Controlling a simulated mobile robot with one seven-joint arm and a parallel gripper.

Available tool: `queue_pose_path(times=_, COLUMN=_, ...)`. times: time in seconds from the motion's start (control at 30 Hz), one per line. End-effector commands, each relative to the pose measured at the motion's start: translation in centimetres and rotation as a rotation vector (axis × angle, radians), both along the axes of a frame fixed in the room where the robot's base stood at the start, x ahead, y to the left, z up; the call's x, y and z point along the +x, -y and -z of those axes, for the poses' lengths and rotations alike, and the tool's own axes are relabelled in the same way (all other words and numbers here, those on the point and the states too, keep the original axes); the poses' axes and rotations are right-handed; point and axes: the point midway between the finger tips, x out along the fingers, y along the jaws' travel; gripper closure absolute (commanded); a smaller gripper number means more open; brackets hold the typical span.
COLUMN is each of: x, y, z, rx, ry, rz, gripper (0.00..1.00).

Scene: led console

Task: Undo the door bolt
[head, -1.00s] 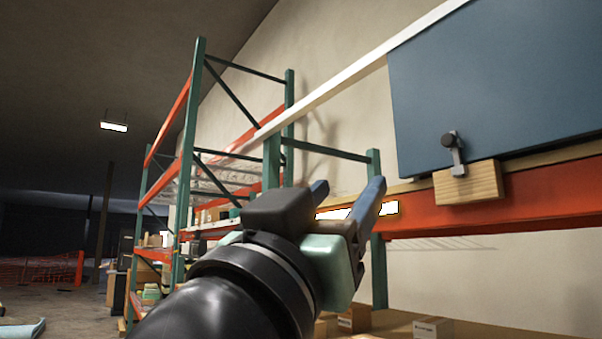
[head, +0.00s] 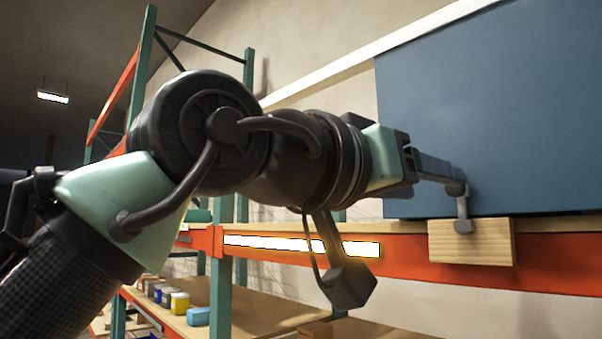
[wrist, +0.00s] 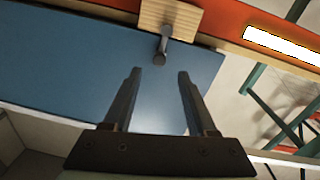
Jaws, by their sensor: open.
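The grey door bolt (head: 463,208) stands at the lower edge of the blue door panel (head: 490,110), its lower end over a wooden block (head: 480,243). In the wrist view the bolt (wrist: 164,44) lies just past my open gripper (wrist: 159,72), roughly in line with the gap. Nothing shows between the fingers. I cannot tell whether a fingertip touches the bolt.
An orange beam (head: 400,262) with a bright lit strip (head: 300,246) runs below the panel. A lower shelf (head: 260,312) holds several small boxes. Green and orange racking stands at the left. The space in front of the panel is clear apart from my arm.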

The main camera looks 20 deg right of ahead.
Motion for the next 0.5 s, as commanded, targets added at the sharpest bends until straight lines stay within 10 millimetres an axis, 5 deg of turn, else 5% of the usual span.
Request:
queue_pose_path(times=0.23, x=1.5, y=4.4, z=-0.4, rx=0.001, ry=0.0, rz=0.001, gripper=0.42)
queue_pose_path(times=0.5, x=2.2, y=6.2, z=-0.1, rx=-0.002, ry=0.002, rz=0.0, gripper=0.42)
